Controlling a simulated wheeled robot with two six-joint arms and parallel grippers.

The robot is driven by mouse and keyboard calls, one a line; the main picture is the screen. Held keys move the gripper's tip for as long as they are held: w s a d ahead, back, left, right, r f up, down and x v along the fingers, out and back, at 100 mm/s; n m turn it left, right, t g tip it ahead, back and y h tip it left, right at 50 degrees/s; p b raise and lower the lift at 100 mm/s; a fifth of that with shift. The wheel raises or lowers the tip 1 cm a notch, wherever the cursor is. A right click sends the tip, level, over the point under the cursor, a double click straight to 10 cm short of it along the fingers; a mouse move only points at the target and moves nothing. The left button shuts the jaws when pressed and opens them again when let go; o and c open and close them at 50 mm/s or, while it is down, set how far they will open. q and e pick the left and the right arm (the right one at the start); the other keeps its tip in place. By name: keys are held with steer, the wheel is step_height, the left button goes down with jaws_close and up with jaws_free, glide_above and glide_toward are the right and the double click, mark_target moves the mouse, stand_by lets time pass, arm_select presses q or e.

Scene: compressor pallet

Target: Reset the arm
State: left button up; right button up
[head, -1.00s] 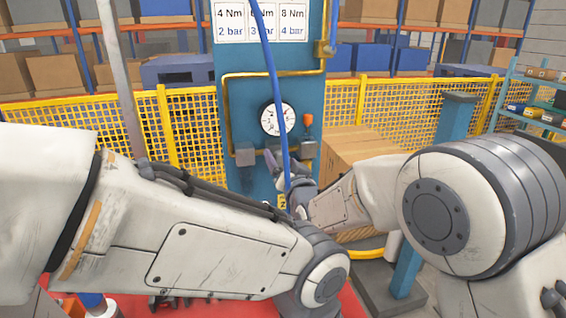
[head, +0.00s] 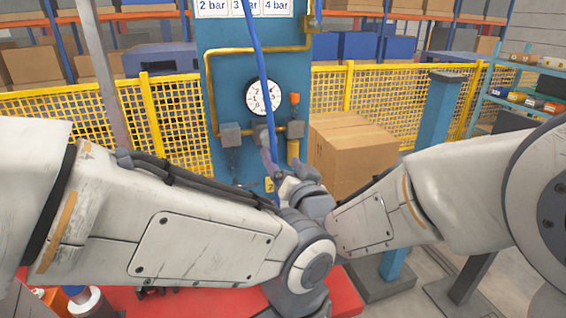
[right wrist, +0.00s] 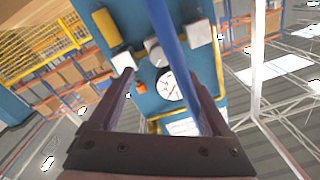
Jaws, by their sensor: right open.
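My right gripper (head: 268,158) is in front of the blue panel (head: 226,80), just below the round white gauge (head: 265,97). The gauge (right wrist: 172,85) shows beyond the fingers. My left arm crosses the lower head view from the left; its gripper is not visible.
A cardboard box (head: 345,150) stands right of the panel, near a blue post (head: 435,125). Yellow mesh fencing (head: 395,100) runs behind, with loaded shelves beyond. A red surface (head: 345,295) lies below my arms. My two forearms appear close together at lower centre.

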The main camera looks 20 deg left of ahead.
steer(key=w+d+f+g+h, duration=0.1)
steer(key=d+f+g+h, duration=0.15)
steer(key=d+f, duration=0.45)
steer(key=w+d+f+g+h, duration=0.15)
steer(key=d+f+h, duration=0.3)
steer(key=d, duration=0.55)
steer(key=s+d+f+m+g+h, duration=0.1)
steer(key=s+d+f+g+h, duration=0.1)
steer(key=s+d+f+g, duration=0.45)
steer(key=s+d+f+m+g+h, duration=0.15)
steer(key=s+d+f, duration=0.25)
steer(key=s+d, duration=0.65)
steer(key=s+a+r+n+g+y+p, duration=0.1)
steer(key=s+a+r+n+g+p, duration=0.2)
steer(key=s+a+r+n, duration=0.5)
steer(key=s+a+r+p, duration=0.1)
steer(key=s+a+r, duration=0.1)
steer(key=s+a, duration=0.3)
steer(key=shift+s+r, duration=0.15)
steer(key=shift+r, duration=0.2)
